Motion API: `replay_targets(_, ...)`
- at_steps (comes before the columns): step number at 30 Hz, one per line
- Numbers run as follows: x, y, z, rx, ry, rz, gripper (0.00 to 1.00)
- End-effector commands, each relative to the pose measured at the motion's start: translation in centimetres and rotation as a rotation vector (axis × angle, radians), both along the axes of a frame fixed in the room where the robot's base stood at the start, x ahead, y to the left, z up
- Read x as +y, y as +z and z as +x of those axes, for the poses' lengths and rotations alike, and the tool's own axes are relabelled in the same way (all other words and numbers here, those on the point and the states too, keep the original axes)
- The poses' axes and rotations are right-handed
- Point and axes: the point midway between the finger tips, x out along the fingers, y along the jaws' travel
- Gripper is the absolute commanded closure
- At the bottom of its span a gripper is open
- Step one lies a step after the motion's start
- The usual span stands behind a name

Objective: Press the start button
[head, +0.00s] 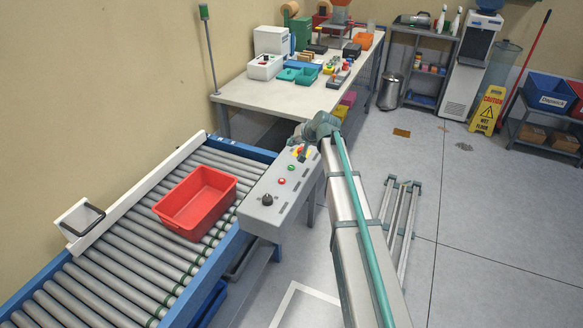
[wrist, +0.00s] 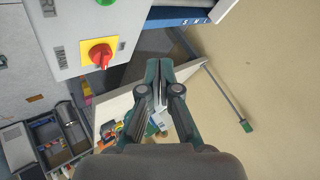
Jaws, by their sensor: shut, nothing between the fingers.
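The grey control box (head: 262,217) stands at the right side of the roller conveyor. On its top are a green button (head: 291,168), a red button (head: 281,181), a black knob (head: 267,199) and a red rotary switch on a yellow plate (head: 300,152). In the wrist view the red switch (wrist: 101,54) is left of my gripper (wrist: 158,82), and part of the green button (wrist: 107,2) shows at the top edge. My gripper is shut and empty, near the box's far end, apart from the green button.
A red bin (head: 197,199) sits on the roller conveyor (head: 120,255). A worktable (head: 290,97) with several small items stands behind the box. A thin pole with a green top (head: 205,12) rises at the table's left.

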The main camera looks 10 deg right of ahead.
Motion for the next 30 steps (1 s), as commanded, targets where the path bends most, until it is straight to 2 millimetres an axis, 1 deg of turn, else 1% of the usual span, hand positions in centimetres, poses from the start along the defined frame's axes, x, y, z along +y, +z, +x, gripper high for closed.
replay_targets(5, 0.0, -0.6, 0.0, 0.0, 0.0, 0.0, 1.0)
replay_targets(8, 0.0, -1.3, 0.0, 0.0, 0.0, 0.0, 1.0)
replay_targets(14, 0.0, -3.6, 0.0, 0.002, 0.001, -0.001, 1.0)
replay_targets(22, 0.0, -7.2, 0.0, 0.001, 0.0, -0.001, 1.0)
replay_targets(27, 0.0, -8.5, 0.0, 0.001, 0.001, 0.0, 1.0)
replay_targets(30, 0.0, -8.8, 0.0, 0.0, 0.001, -0.001, 1.0)
